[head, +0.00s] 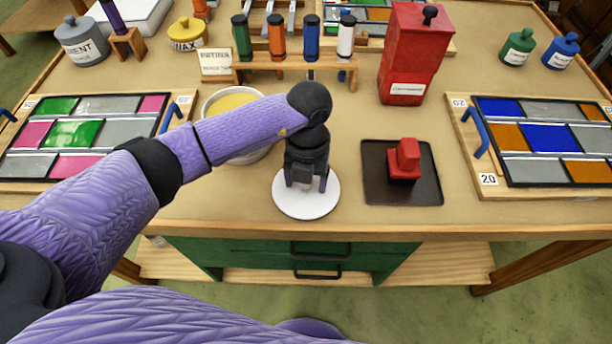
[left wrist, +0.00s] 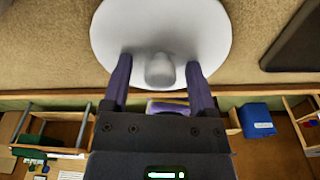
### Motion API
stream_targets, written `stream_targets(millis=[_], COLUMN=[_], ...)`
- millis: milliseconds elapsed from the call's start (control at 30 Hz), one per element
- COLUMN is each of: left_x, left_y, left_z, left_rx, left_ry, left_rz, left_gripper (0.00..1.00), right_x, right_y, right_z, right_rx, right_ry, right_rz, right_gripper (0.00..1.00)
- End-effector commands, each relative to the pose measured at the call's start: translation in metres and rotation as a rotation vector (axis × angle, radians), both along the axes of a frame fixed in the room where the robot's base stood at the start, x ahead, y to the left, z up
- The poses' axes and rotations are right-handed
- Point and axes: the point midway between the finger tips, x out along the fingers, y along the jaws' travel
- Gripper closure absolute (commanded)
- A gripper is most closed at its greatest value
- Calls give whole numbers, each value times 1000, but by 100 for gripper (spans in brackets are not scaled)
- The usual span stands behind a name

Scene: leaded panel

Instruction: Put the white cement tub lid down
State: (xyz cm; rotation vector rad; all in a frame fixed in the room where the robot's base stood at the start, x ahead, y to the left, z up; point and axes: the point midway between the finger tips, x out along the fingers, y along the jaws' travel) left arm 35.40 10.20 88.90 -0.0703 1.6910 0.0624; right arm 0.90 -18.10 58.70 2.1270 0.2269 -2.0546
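The white cement tub lid (head: 306,206) is a round disc near the table's front edge, and appears to lie flat on the tabletop. It also shows in the left wrist view (left wrist: 205,35) with its knob (left wrist: 160,70) facing up. My left gripper (head: 306,184) is directly over the lid, pointing down. Its fingers (left wrist: 160,82) stand on either side of the knob with a visible gap on each side, so it is open. The open tub (head: 262,153) with pale yellow contents is behind my left forearm, partly hidden. My right gripper is out of view.
A dark tray (head: 373,186) with a red block (head: 405,160) lies just right of the lid. A tool rack (head: 300,68) and a red canister (head: 409,55) are behind. The table's front edge is close.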

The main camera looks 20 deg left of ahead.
Motion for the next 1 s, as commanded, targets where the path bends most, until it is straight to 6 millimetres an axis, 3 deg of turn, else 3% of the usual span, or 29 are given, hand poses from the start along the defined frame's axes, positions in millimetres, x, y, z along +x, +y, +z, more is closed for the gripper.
stream_targets(millis=[267, 367, 500, 700, 833, 1000], left_x=[0, 3, 8, 13, 15, 14], left_y=[0, 1, 1, 1, 1, 1], left_z=[4, 22, 64, 110, 122, 123], left_rx=[0, 0, 1, -1, -1, 0], left_ry=[-1, -5, -7, -4, -2, 0], left_rz=[0, 0, 0, 0, 0, 0], left_gripper=[26, 26, 26, 26, 26, 26], right_x=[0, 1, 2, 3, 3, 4], right_y=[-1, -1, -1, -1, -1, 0], right_z=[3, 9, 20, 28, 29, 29], right_rx=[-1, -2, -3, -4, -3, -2], right_ry=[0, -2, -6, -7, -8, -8], right_rz=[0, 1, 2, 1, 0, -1], right_gripper=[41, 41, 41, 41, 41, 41])
